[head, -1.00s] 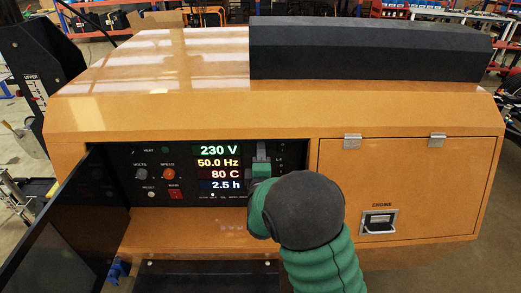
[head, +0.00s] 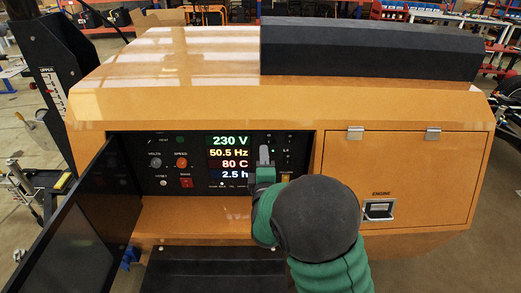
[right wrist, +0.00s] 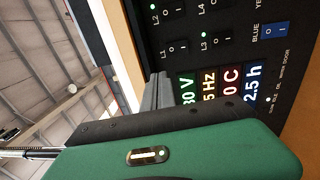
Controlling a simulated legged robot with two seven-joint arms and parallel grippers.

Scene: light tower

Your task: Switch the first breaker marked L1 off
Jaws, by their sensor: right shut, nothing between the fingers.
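The breaker marked L1 (right wrist: 176,46) shows in the right wrist view as a small dark rocker with O and I marks, on the black control panel (right wrist: 235,52). My right gripper (right wrist: 158,90) is shut and empty, its grey fingertips just below the L1 label in that picture; I cannot tell whether they touch the panel. In the head view my right gripper (head: 264,154) reaches up to the panel, right of the lit display, and hides the breakers behind it. My left gripper is not in view.
Breakers L2 (right wrist: 174,12) and L3 (right wrist: 209,44) sit close to L1, with green lamps beside their labels. The display (head: 229,157) reads 230 V, 50.5 Hz, 80 C, 2.5 h. The open black door (head: 75,225) stands left of the panel. The engine hatch (head: 405,180) is closed.

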